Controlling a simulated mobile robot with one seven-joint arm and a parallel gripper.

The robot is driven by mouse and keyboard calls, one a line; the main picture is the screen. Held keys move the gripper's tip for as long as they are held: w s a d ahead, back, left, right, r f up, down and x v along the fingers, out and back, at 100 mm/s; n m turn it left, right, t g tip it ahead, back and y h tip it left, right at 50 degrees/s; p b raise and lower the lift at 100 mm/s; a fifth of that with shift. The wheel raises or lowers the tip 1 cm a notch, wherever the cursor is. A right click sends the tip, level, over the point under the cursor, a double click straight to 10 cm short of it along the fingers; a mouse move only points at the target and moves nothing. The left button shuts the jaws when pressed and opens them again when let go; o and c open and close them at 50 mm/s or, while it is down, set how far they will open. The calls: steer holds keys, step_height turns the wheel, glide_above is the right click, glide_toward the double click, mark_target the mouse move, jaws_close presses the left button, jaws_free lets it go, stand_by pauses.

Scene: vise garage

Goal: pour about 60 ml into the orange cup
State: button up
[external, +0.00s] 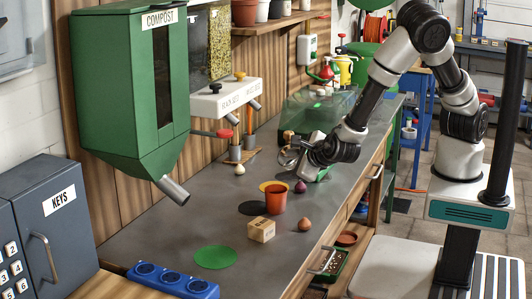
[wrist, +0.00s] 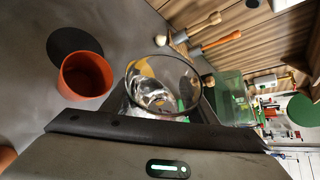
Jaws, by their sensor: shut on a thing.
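The orange cup (external: 276,198) stands upright on the grey bench near the middle. In the wrist view the orange cup (wrist: 86,76) is to the left, and its open mouth faces the camera. My gripper (external: 291,157) is shut on a clear glass vessel (wrist: 161,86) and holds it above the bench, behind and a little right of the cup in the external view. Bright, clear contents seem to show inside the glass; their level cannot be read. The glass's tilt is hard to tell. The cup's inside looks empty in the wrist view, though its bottom is shadowed.
A green disc (external: 215,257) lies nearer. A green compost hopper (external: 130,85) overhangs the left. A clear green-based box (external: 315,110) stands behind.

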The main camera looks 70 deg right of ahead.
steer(key=shift+p, duration=0.3)
steer(key=shift+r+n+h+p, duration=0.2)
steer(key=shift+n+h+p, duration=0.1)
steer(key=shift+p, duration=0.15)
steer(key=shift+r+n+g+h+p, duration=0.3)
steer(key=shift+n+p, duration=0.1)
steer(key=shift+p, duration=0.35)
steer(key=shift+f+n+h, duration=0.3)
steer(key=shift+h, duration=0.1)
steer(key=shift+w+a+f, duration=0.1)
steer(key=shift+w+a, duration=0.05)
steer(key=shift+a, duration=0.2)
stand_by(0.9)
steer(key=shift+r+n+h+p, duration=0.55)
steer(key=shift+n+h+p, duration=0.15)
steer(key=shift+n+p, duration=0.1)
stand_by(1.0)
steer(key=shift+f, duration=0.1)
